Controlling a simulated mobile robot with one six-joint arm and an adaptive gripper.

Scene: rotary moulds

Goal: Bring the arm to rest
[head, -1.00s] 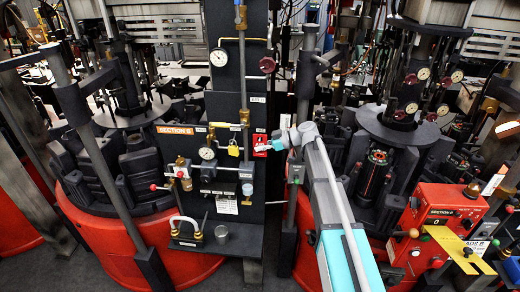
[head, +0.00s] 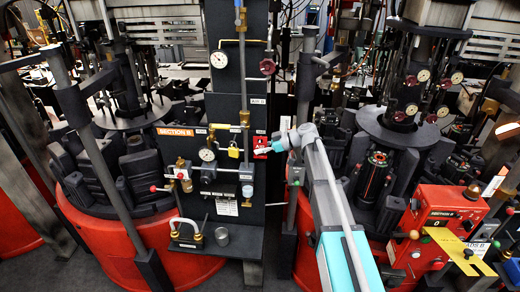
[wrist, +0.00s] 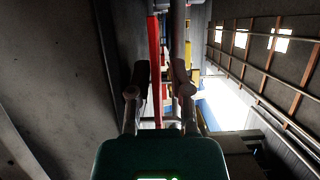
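My gripper (head: 268,150) is at the end of my arm in the head view, in front of the dark Section B panel (head: 228,90). It is small there and close to a red tag (head: 260,142) in the picture. In the wrist view my gripper (wrist: 158,92) has its two fingers spread apart, with nothing held between them. A red upright strip (wrist: 154,50) and a grey pipe (wrist: 178,20) show beyond the fingers. I cannot tell how far they are from the fingertips.
The panel carries gauges, valves, a yellow padlock (head: 234,152) and a shelf with a metal cup (head: 222,235). Rotary moulds on red bases (head: 120,245) stand on both sides.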

